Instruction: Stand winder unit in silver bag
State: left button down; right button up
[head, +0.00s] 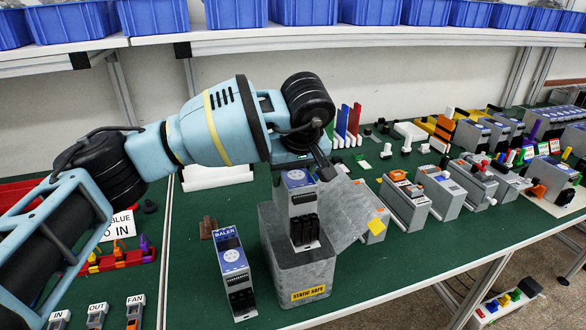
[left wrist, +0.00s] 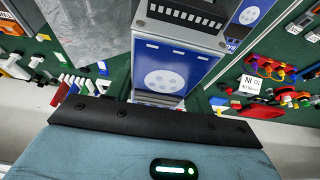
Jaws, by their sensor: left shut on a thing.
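The silver bag (head: 300,277), a grey box-like pouch with a yellow "STATIC SAFE" label and a raised flap at its right, stands on the green bench. My left gripper (head: 316,163) is shut on the top of a grey unit with a blue label and black terminals (head: 301,203). In the left wrist view the held unit (left wrist: 172,72) fills the middle, and the bag (left wrist: 90,30) is at upper left. My right gripper is not in view.
A similar unit marked "BALER" (head: 231,262) stands close left of the bag. Several grey units (head: 405,203) stand to the right. A red-edged tray with plugs (head: 115,258) lies left. Blue bins (head: 235,14) line the shelf above.

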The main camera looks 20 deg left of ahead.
pick_arm(q)
notch_tip(320, 180, down, 7)
jog(key=shift+r+b, duration=0.1)
jog(key=shift+b, duration=0.65)
notch_tip(320, 180, down, 10)
jog(key=b, duration=0.3)
jog(key=shift+r, duration=0.2)
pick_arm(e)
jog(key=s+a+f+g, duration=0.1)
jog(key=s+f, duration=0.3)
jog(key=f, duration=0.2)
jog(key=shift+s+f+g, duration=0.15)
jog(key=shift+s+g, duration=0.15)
pick_arm(q)
jog(key=shift+f, duration=0.1)
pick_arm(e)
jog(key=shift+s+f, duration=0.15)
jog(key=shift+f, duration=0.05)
pick_arm(q)
jog(key=shift+f+b, duration=0.3)
jog(key=shift+f, duration=0.2)
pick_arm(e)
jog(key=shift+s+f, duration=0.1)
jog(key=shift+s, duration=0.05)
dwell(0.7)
pick_arm(q)
jog(key=shift+c, duration=2.4)
grip_release()
jog(key=shift+f, duration=0.1)
